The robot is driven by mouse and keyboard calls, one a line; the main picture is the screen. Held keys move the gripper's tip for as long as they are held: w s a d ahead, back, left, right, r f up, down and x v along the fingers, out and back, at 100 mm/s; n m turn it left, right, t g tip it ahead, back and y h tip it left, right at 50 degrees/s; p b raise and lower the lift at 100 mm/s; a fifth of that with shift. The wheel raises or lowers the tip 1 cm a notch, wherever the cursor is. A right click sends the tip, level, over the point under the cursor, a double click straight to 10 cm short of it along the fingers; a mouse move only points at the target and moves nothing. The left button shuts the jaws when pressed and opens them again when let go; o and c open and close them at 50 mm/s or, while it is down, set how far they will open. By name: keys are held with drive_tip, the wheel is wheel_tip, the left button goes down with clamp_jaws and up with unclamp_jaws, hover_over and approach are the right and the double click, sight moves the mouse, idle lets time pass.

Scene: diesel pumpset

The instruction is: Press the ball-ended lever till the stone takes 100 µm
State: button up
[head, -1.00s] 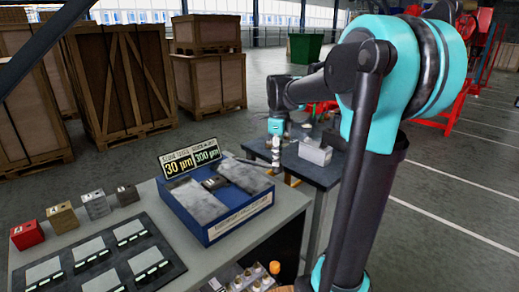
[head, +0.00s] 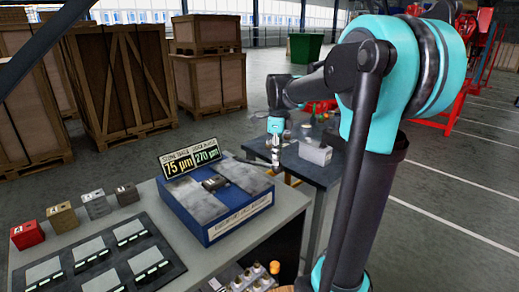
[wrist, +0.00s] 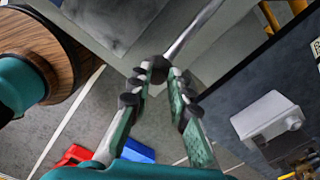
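A blue box with pale grey slabs (head: 194,206) and a dark block (head: 214,184) between them stands on the bench. Its display (head: 192,163) reads 75 µm for what the stone takes and 270 µm beside it. The lever's metal rod (wrist: 194,30) runs from the top of the wrist view to my fingertips. A dark round end, seemingly its ball (wrist: 158,68), sits between them. My gripper (head: 276,163) is at the box's far right corner in the head view.
Four small blocks, red (head: 27,235) to dark, and a dark tray (head: 95,262) are left on the bench. A second table (head: 322,172) behind carries a pale grey box (head: 316,153). Wooden crates (head: 120,75) stand behind on the floor.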

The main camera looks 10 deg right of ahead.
wheel_tip(320, 180, up, 12)
drive_tip(key=w+a, duration=0.1)
drive_tip(key=w, duration=0.1)
drive_tip(key=shift+a+r, duration=0.15)
drive_tip(key=shift+a, duration=0.15)
drive_tip(key=shift+w, duration=0.1)
idle(0.5)
